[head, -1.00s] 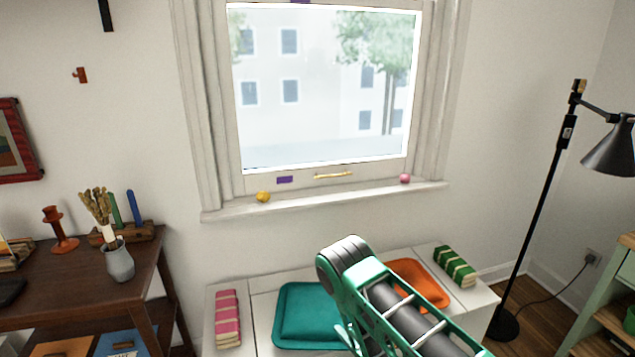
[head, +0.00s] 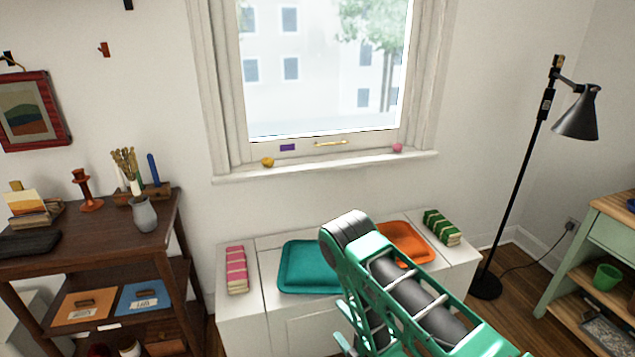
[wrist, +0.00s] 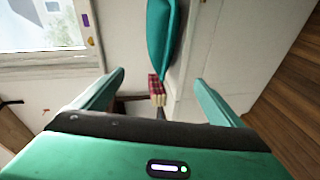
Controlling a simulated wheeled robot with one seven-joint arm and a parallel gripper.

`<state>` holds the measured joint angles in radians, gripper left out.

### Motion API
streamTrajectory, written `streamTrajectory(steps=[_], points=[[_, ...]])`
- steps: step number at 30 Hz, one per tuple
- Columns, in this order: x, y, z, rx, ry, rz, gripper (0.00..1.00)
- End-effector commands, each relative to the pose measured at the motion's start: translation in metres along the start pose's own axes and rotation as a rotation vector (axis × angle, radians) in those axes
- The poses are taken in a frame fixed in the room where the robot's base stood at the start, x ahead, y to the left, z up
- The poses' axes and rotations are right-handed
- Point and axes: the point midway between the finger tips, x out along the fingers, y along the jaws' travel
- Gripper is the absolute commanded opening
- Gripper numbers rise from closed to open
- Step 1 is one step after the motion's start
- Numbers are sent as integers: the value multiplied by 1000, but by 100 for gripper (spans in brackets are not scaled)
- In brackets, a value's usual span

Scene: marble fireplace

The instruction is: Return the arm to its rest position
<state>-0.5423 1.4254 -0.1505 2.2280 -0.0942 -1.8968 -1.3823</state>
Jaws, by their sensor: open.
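My green arm rises from the lower right of the head view, in front of the white window bench (head: 240,315). My gripper (wrist: 160,85) shows in the wrist view with its two green fingers wide apart. Nothing is held between them. Beyond the fingers are the teal cushion (wrist: 160,35) and a red-and-cream bundle (wrist: 156,88), both apart from the gripper.
The bench holds a teal cushion (head: 305,267), an orange cushion (head: 405,243), a pink bundle (head: 237,270) and a green bundle (head: 441,228). A dark shelf (head: 110,255) stands left. A black floor lamp (head: 520,175) and a green-framed shelf (head: 585,260) stand right.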

Motion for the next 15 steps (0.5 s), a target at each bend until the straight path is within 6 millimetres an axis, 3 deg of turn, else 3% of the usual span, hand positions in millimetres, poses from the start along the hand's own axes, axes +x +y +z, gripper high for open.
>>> streamTrajectory(steps=[8,15], points=[[19,26,15,60,-47,-48,90],[31,53,41,141,-118,-108,90]])
